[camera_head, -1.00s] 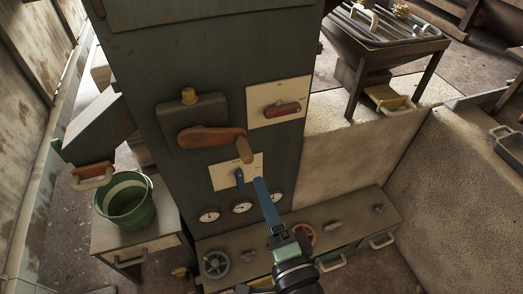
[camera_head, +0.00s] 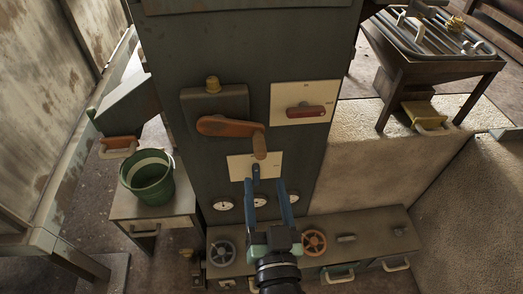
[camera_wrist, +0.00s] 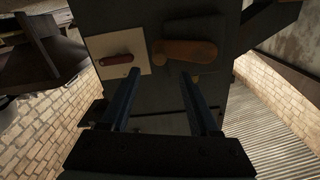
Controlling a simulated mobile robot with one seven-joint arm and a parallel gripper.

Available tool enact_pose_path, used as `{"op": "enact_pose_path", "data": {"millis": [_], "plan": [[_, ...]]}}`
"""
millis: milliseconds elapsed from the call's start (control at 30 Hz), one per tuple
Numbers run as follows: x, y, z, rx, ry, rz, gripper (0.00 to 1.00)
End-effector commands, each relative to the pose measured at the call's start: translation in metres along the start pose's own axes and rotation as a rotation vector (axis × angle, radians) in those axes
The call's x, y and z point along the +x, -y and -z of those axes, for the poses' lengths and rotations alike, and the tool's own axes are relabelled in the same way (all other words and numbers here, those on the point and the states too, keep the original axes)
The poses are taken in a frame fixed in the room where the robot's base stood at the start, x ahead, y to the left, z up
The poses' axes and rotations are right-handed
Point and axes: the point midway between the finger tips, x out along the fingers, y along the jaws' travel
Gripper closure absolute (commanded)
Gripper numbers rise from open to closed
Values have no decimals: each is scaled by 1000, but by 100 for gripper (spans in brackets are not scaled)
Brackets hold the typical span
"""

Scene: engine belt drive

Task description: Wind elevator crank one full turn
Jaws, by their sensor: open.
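The orange-brown crank (camera_head: 228,126) is on the front of the dark cabinet, its arm pointing right. Its brown grip (camera_head: 259,145) hangs at the right end and juts toward me. My gripper (camera_head: 266,183) is open and empty, with its two blue fingers apart, below the grip and not touching it in the head view. In the wrist view the crank arm (camera_wrist: 186,52) shows beyond the open fingers of my gripper (camera_wrist: 160,74), near the right finger. The grip's exact distance from the fingers cannot be told.
A red handle (camera_head: 305,110) on a pale plate is right of the crank. A small blue switch (camera_head: 256,172) on another plate is just above my left finger. Gauges (camera_head: 223,204) and a bench with handwheels (camera_head: 314,243) lie below. A green bucket (camera_head: 148,180) stands left.

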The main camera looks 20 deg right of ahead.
Motion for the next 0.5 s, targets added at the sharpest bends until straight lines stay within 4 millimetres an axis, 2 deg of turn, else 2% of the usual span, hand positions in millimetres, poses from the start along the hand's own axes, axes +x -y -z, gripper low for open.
{"op": "enact_pose_path", "data": {"millis": [33,300,500], "plan": [[10,0,1,0,-5,0,38],[56,-1,0,1,-3,-1,38],[82,-1,0,2,-1,-1,38]]}}
